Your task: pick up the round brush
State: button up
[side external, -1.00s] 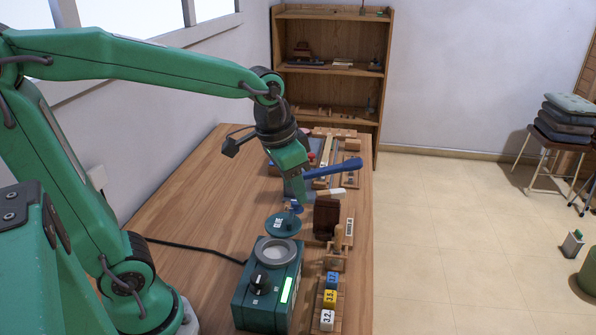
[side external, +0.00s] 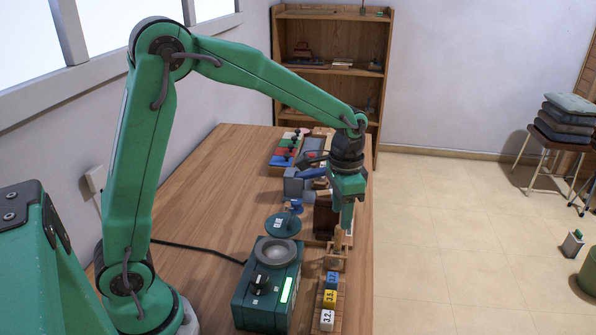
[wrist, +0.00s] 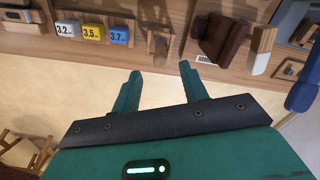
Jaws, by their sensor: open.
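I cannot surely tell which item is the round brush. A slim wooden piece (side external: 339,238) standing in a small wooden holder (side external: 334,263) at the table's right edge may be it; the wrist view shows this piece (wrist: 160,42) small, its top unclear. My gripper (side external: 347,222) hangs pointing down above and close to it, over the table edge. In the wrist view its fingers (wrist: 160,72) are apart with nothing between them, and the wooden piece shows just beyond the gap. I see no contact.
Number blocks (side external: 330,297) lie on a wooden rack in front of the holder. A dark brown block (side external: 323,216) and a blue handle (side external: 315,174) lie behind. The table's left part (side external: 215,210) is clear.

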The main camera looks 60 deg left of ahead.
aim_at(337, 250)
jog(key=shift+f, duration=1.3)
jog(key=shift+s+f, duration=0.1)
jog(key=shift+f, duration=2.5)
grip_shut()
